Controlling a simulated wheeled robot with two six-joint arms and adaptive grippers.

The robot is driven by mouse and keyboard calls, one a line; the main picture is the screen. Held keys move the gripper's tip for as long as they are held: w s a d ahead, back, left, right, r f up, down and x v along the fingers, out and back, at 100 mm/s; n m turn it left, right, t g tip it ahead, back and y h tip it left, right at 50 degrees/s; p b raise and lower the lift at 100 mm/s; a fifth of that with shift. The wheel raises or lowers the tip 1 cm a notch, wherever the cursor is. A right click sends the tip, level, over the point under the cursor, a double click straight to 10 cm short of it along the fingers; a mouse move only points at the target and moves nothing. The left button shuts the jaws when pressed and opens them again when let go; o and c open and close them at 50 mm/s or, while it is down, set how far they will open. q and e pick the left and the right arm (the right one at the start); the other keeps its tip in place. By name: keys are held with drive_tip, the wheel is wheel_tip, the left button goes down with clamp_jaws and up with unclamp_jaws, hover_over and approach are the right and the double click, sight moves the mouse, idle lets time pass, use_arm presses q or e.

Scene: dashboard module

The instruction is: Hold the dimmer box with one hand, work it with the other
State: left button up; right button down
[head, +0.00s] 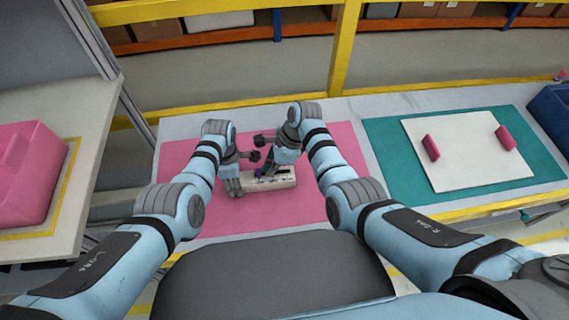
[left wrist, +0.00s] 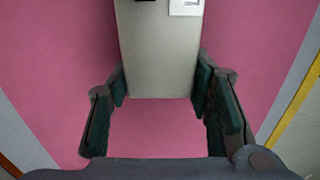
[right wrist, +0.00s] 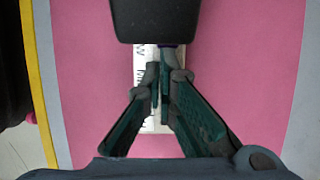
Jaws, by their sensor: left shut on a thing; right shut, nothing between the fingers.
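The dimmer box (head: 284,184) is a long pale box lying on the pink mat (head: 320,205). A small purple part (head: 257,175) and dark parts show on its top in the head view. My left gripper (head: 236,186) is shut on the box's left end; in the left wrist view the plain pale box (left wrist: 160,55) lies between its fingers. My right gripper (head: 267,170) is above the box's top, its fingers together and empty. In the right wrist view the fingers (right wrist: 165,85) hide much of the box. Whether they touch it, I cannot tell.
A teal mat (head: 385,150) with a white board (head: 465,165) and two pink blocks lies to the right. A blue bin (head: 553,115) stands at the far right. A pink bin (head: 25,170) sits on the left table. The pink mat around the box is clear.

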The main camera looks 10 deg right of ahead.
drive_tip(key=d, duration=0.2)
drive_tip(key=d+r, duration=0.1)
drive_tip(key=d, duration=0.1)
drive_tip(key=shift+d, duration=0.25)
use_arm(q)
drive_tip(key=o, duration=1.6)
use_arm(e)
drive_tip(key=v, duration=0.8)
drive_tip(key=shift+r, duration=0.4)
drive_tip(key=shift+d, duration=0.1)
